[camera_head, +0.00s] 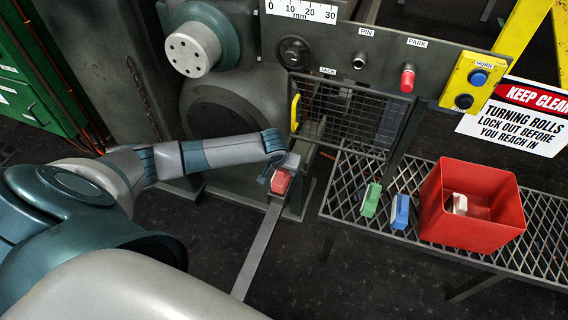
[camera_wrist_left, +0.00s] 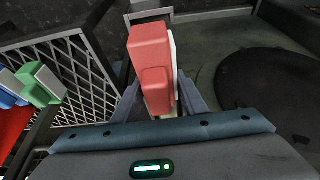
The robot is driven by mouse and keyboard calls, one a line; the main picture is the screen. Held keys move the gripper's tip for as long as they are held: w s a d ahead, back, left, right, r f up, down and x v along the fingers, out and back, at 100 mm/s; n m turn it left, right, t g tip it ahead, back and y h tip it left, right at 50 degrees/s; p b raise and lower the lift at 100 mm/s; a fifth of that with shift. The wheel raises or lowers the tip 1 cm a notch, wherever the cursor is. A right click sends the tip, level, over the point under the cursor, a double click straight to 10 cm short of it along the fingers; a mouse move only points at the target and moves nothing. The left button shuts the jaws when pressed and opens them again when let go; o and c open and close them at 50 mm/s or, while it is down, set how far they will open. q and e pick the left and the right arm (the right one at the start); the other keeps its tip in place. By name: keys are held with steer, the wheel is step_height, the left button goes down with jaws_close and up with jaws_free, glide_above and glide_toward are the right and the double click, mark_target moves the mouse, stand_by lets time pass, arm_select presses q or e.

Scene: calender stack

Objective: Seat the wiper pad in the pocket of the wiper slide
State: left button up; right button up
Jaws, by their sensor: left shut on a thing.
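The red wiper pad (camera_head: 281,182) has a pale backing and is held in my left gripper (camera_head: 284,170). In the left wrist view the pad (camera_wrist_left: 150,70) stands between the two fingers of my left gripper (camera_wrist_left: 155,100), its pale side to the right. A long flat grey bar (camera_head: 258,248), which looks like the wiper slide, runs from beneath the pad toward the front. A grey bracket (camera_wrist_left: 150,16) shows just past the pad in the left wrist view. The pocket is hidden or too small to tell, and I cannot tell whether the pad touches it. My right gripper is not in view.
A green pad (camera_head: 371,200) and a blue pad (camera_head: 400,211) lie on the mesh shelf (camera_head: 345,190). A red bin (camera_head: 480,238) there holds a pale piece (camera_head: 459,204). A mesh guard with a yellow handle (camera_head: 295,113) stands close behind my left gripper.

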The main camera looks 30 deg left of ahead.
arm_select(q)
steer(key=shift+f, duration=0.65)
steer(key=o, duration=1.4)
steer(key=v, duration=1.7)
steer(key=shift+s, duration=0.2)
steer(key=shift+d, duration=0.1)
